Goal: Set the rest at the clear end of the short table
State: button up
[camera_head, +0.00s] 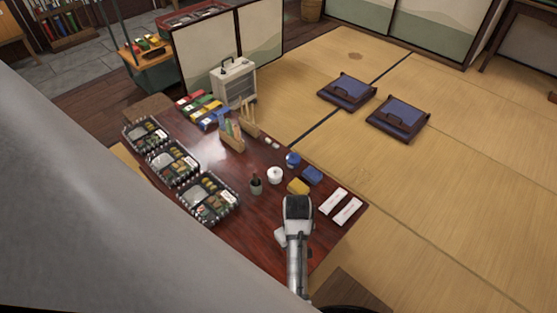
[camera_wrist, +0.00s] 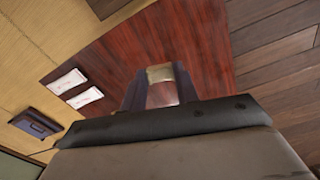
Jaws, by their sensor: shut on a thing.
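The short table (camera_head: 275,225) has a dark red glossy top. My gripper (camera_head: 298,207) is over its near right part in the head view, where the fingertips are hidden under the wrist. In the wrist view my gripper (camera_wrist: 160,78) is shut on a small pale tan block, which looks like the rest (camera_wrist: 160,73). Bare red tabletop shows behind the block; I cannot tell whether the block touches it. Two small whitish pieces (camera_head: 272,143) lie farther back on the table.
Two white packets (camera_head: 340,206) lie near the right edge, beside a yellow block (camera_head: 298,187) and a blue block (camera_head: 312,175). The near end looks bare.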

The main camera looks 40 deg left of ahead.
jog(key=s+a+r+n, duration=0.3)
jog(key=s, duration=0.1)
jog(key=f, duration=0.9)
jog(key=f+b, duration=0.1)
jog(key=f, duration=0.9)
jog(key=shift+s+d+f, duration=0.1)
jog(key=shift+d, duration=0.1)
jog(key=shift+f, duration=0.15)
jog(key=o, duration=0.9)
jog(key=shift+o, duration=0.2)
